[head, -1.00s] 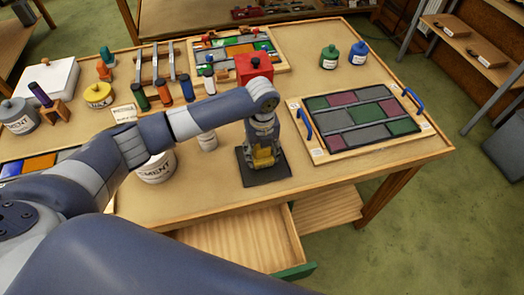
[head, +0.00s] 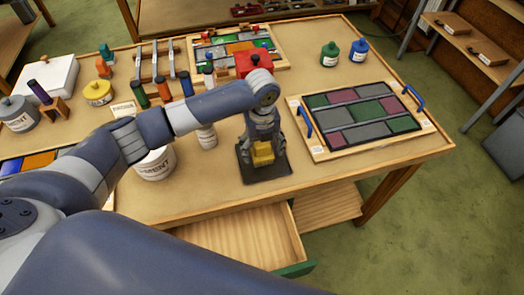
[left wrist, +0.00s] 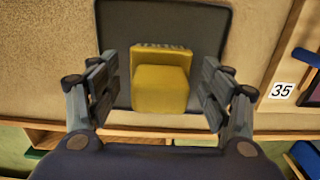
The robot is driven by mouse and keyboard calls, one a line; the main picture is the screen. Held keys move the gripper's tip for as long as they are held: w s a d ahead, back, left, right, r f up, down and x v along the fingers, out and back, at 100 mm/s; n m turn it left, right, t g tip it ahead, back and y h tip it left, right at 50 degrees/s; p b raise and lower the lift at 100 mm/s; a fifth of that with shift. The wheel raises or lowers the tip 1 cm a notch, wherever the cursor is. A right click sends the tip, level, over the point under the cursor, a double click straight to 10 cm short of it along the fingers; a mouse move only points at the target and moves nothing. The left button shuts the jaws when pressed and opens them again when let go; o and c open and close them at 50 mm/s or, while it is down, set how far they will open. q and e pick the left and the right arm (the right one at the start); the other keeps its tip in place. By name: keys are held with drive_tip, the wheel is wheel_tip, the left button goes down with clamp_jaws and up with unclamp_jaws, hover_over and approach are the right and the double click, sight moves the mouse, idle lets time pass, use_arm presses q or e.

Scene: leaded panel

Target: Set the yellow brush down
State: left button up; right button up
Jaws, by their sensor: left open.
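The yellow brush (head: 263,154) is a blocky yellow thing on the dark mat (head: 268,174) near the table's front edge. In the left wrist view the brush (left wrist: 161,82) sits on the mat (left wrist: 120,28), with a darker strip along its far edge. My left gripper (head: 262,146) is over the mat, pointing down. In the left wrist view its two fingers (left wrist: 160,92) stand wide apart, one on each side of the brush, with visible gaps. Whether the brush rests fully flat is hard to tell from above. My right gripper is not in view.
A leaded panel in a wooden frame with blue handles (head: 421,154) lies to the right. A white cement tub (head: 156,166) and a white bottle (head: 207,138) stand to the left. A red box (head: 252,66) is behind. An open drawer (head: 243,238) juts out below the front edge.

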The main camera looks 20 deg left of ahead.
use_arm(q)
wheel_tip(320, 180, up, 11)
drive_tip(key=shift+f+b, duration=0.2)
drive_tip(key=shift+b, duration=0.55)
